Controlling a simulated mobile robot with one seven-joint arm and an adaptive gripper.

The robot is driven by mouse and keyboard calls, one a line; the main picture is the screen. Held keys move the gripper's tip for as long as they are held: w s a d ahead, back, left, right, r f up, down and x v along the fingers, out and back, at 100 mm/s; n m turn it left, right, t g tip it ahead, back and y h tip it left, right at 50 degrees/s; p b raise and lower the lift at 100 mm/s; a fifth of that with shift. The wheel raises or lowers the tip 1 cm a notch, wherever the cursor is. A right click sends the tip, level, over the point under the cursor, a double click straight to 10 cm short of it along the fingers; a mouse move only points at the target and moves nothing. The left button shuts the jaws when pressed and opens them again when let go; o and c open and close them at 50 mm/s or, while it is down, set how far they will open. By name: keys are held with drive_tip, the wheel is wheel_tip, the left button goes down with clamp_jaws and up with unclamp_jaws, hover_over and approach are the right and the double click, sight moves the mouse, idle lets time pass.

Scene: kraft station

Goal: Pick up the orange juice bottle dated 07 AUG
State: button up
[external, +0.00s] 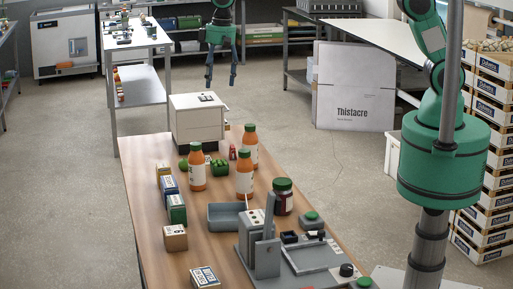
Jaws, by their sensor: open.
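Three orange juice bottles with green caps stand upright on the wooden table in the external view. One bottle (197,170) is at the left, one bottle (244,176) is nearer the middle, and one bottle (251,147) is farther back at the right. Their labels are too small to read, so I cannot tell which is dated 07 AUG. My gripper (221,80) is open and empty, fingers pointing down. It appears high above the far end of the table, apart from all the bottles.
A white box-shaped machine (196,118) stands at the far end of the table. Small boxes (176,209) line the left edge. A dark jar (283,198), a grey tray (224,222) and a grey device (262,250) stand near the bottles. Green items (220,168) sit between the bottles.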

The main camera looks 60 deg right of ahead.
drive_tip(key=p, duration=0.2)
hover_over(195, 143)
drive_tip(key=shift+g, duration=0.4)
wheel_tip(195, 143, down, 12)
drive_tip(key=shift+f, duration=0.15)
drive_tip(key=shift+f, duration=4.3)
drive_tip(key=shift+s+f+p, duration=0.2)
drive_tip(key=shift+f+p, duration=0.6)
drive_tip(key=shift+f, duration=1.8)
drive_tip(key=c, duration=1.5)
